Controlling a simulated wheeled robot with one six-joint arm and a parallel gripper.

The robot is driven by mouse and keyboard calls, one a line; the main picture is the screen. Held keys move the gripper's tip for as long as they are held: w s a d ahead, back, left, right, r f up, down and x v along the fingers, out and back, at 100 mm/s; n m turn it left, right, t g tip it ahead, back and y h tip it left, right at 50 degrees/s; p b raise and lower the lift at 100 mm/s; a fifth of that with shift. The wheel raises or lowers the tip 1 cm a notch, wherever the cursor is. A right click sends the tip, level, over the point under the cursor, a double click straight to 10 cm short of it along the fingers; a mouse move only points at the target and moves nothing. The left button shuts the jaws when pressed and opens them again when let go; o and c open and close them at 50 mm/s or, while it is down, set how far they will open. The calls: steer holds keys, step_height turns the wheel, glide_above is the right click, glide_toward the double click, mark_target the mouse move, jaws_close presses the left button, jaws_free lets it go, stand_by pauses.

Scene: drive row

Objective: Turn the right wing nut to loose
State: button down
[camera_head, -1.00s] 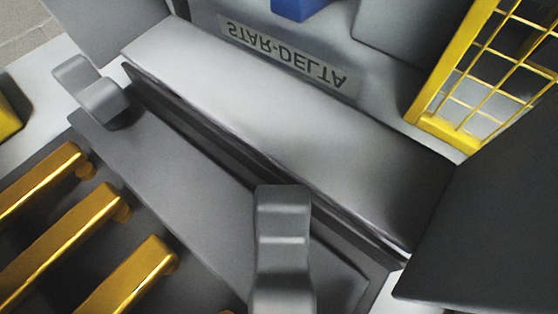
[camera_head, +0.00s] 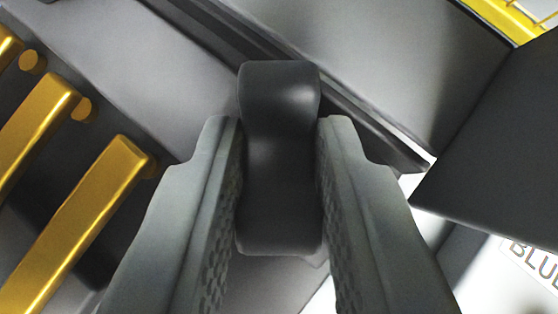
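A dark grey wing nut (camera_head: 280,160) stands in the middle of the camera view, at the right end of the grey clamp bar (camera_head: 190,75). Its long wing runs up and down the picture. My gripper (camera_head: 281,135) has one finger on each side of this wing. Both ribbed pads lie against its sides, with no clear gap, so it looks shut on the wing nut. The nut's foot and stud are hidden below the wing. The other wing nut is out of view.
Several brass bars (camera_head: 85,225) lie at the left, close to my left finger. A grey ledge (camera_head: 400,60) runs along the upper right. A dark panel (camera_head: 490,150) stands at the right. A yellow frame (camera_head: 505,15) and a white label (camera_head: 535,260) show at the right edges.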

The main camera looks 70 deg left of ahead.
mark_target(290, 207)
steer(key=shift+w+n+g, duration=0.1)
steer(key=shift+n+g, duration=0.4)
steer(key=shift+n, duration=0.2)
steer(key=c, duration=1.2)
jaws_free()
steer(key=shift+c, duration=0.2)
steer(key=shift+d, duration=0.1)
steer(key=shift+d+r, duration=0.2)
steer(key=v, duration=0.2)
steer(key=shift+d+r, duration=0.15)
steer(key=shift+d, duration=0.05)
steer(key=d, duration=0.4)
steer(key=s+d, duration=0.1)
steer(key=d, duration=0.2)
steer(key=s+d, duration=0.1)
steer(key=d, duration=0.3)
steer(key=shift+s+d, duration=0.2)
steer(key=shift+d, duration=0.1)
steer(key=shift+c, duration=0.2)
